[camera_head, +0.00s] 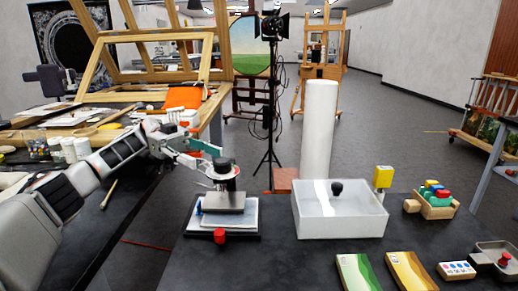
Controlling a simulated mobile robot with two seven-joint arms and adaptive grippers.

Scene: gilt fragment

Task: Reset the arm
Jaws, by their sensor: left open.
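My left arm reaches in from the left in the head view. My left gripper (215,172) is open, just above and behind a small device (222,201) with a black knob on top, a metal block and a white plate on a dark base. The fingertips are partly hidden, and I cannot tell whether they touch the knob. My right gripper is not in view.
A white cylinder (318,130) rises behind the box. A cluttered workbench (217,122) stands left.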

